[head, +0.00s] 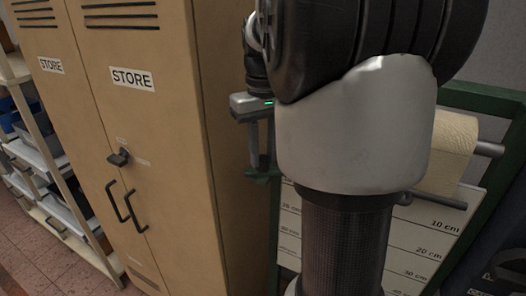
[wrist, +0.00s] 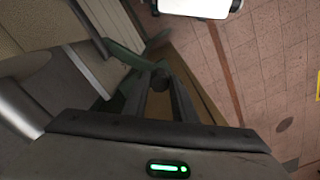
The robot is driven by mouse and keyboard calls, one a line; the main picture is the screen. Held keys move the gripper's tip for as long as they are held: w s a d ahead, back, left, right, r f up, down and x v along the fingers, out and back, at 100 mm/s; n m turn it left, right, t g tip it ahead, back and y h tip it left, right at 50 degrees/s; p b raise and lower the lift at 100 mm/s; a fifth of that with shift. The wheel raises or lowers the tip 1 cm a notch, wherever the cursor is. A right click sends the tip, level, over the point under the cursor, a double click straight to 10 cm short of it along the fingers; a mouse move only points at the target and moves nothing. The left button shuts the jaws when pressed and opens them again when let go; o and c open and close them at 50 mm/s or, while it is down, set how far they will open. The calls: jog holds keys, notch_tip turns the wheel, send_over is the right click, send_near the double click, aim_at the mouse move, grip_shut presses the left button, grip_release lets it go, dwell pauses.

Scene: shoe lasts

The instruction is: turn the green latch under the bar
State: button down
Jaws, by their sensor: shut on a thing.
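The green latch (head: 262,177) shows in the head view at the left side of a green frame, by the cabinet's side. My gripper (head: 262,168) points down at it, and its fingertips meet the latch. In the wrist view my gripper (wrist: 160,85) has its two dark fingers drawn together around a small dark round piece, with green parts beside them. The fingers hide much of the latch, so its exact angle cannot be told. A grey bar (head: 488,148) sticks out of a paper roll (head: 452,150) at the right, partly behind my arm.
A tan cabinet (head: 150,150) marked STORE stands close on the left of my gripper. A green frame (head: 495,105) and a white measuring board (head: 440,240) lie behind my arm. A shelf with bins (head: 40,150) is at far left. Tiled floor (wrist: 265,70) shows in the wrist view.

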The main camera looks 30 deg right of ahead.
dwell(0.4)
jog(key=c, duration=1.5)
grip_release()
jog(key=shift+o, duration=0.2)
notch_tip(320, 180, up, 18)
jog(key=shift+f+p, duration=0.25)
jog(key=shift+p, duration=0.2)
